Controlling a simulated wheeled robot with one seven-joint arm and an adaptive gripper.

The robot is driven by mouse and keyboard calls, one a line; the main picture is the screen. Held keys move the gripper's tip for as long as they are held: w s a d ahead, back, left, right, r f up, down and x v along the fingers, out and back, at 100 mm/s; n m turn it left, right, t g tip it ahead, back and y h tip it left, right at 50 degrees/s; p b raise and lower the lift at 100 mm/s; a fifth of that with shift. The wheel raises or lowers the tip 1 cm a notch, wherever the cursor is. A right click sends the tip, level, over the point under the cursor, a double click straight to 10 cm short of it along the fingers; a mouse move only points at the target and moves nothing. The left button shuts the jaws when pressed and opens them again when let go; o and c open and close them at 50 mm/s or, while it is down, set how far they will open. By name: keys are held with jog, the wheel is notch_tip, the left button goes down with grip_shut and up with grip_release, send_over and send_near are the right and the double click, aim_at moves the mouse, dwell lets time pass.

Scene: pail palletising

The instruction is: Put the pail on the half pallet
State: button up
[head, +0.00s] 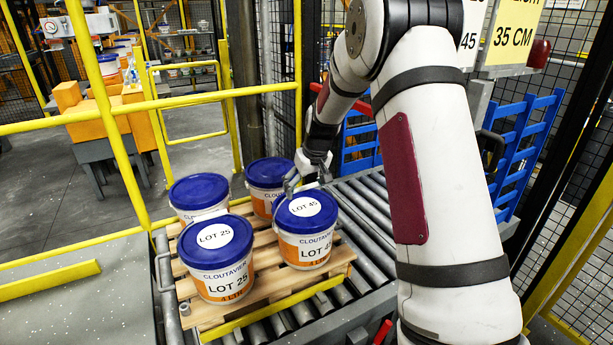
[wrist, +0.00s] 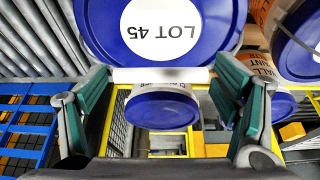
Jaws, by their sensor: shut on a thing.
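The LOT 45 pail (head: 305,245), white and orange with a blue lid, is at the right front corner of the wooden half pallet (head: 262,300). My gripper (head: 291,184) is at the back edge of its lid. In the wrist view, the lid (wrist: 205,30) fills the top, and a white bar, apparently its handle grip, spans between my green-padded fingers (wrist: 160,100). I cannot tell whether the pail's base touches the slats. The LOT 25 pail (head: 222,275) stands at the left front, and two more blue-lidded pails (head: 198,190) (head: 268,175) stand behind.
The pallet lies on a roller conveyor (head: 365,215). A yellow rail (head: 150,108) runs to the left, with orange boxes beyond it. Blue pallets (head: 520,135) and a mesh fence stand at the right. Little free pallet surface shows.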

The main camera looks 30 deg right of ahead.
jog(key=shift+w, duration=0.1)
jog(key=o, duration=1.9)
jog(key=shift+f, duration=0.15)
jog(key=s+a+r, duration=0.6)
jog(key=s+r, duration=0.3)
jog(key=r, duration=0.1)
jog(key=s+a+r, duration=0.5)
jog(key=s+r, duration=0.4)
jog(key=s, duration=0.1)
jog(key=s+a, duration=0.2)
jog(key=s, duration=0.7)
jog(key=s+a+t, duration=0.1)
jog(key=s+a, duration=0.2)
jog(key=s, duration=0.7)
jog(key=shift+s+a+f+b, duration=0.2)
jog(key=shift+a+b, duration=0.1)
jog(key=shift+b, duration=0.15)
jog(key=shift+w, duration=0.1)
